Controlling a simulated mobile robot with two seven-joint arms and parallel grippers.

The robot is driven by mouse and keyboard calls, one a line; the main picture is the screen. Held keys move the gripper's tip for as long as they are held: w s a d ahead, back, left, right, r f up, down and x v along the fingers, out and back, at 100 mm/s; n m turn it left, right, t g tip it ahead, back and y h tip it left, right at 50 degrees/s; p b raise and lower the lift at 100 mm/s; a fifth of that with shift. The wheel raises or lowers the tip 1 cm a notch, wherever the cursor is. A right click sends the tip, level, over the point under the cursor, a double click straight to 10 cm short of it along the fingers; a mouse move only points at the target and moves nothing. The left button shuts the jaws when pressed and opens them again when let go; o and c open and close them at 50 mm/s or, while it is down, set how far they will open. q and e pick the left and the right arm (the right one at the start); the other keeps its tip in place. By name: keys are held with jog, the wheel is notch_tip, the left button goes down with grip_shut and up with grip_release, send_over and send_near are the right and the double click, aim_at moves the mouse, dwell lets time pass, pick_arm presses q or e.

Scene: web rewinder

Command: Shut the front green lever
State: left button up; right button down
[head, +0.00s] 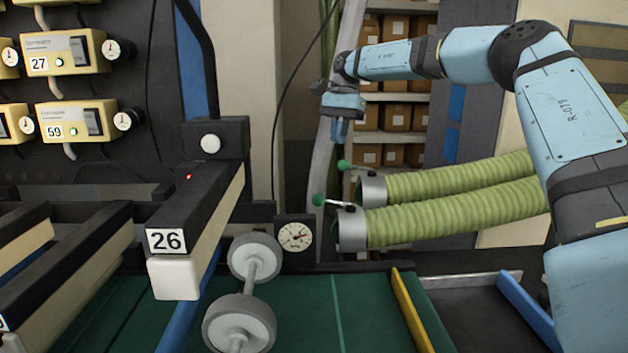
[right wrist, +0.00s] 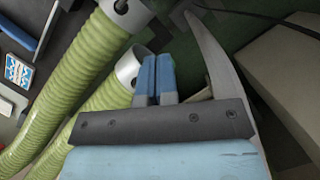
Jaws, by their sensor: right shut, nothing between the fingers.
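The front green lever (head: 318,200) is a green ball on a thin rod. It sticks out to the left from the metal collar (head: 351,229) of the nearer green hose (head: 455,211). A second green lever (head: 343,165) points left from the collar of the hose behind. My right gripper (head: 340,131) is above both levers, pointing down, apart from them. In the right wrist view its blue fingers (right wrist: 157,76) are together and empty. A hose collar (right wrist: 127,68) shows beside the fingers there; no green ball can be made out. My left gripper is out of view.
A round gauge (head: 295,235) and grey rollers (head: 239,324) stand left of the hoses. A dark beam labelled 26 (head: 190,205) juts forward. A yellow bar (head: 411,310) lies on the green bed below. Shelves of boxes (head: 396,118) are behind.

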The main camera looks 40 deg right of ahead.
jog(key=s+a+f+p, duration=0.2)
jog(key=a+f, duration=0.4)
jog(key=f, duration=0.4)
jog(key=shift+s+a+p, duration=0.2)
jog(key=shift+a+p, duration=0.05)
jog(key=shift+p, duration=0.55)
jog(key=shift+d+f, duration=0.1)
jog(key=shift+f, duration=0.05)
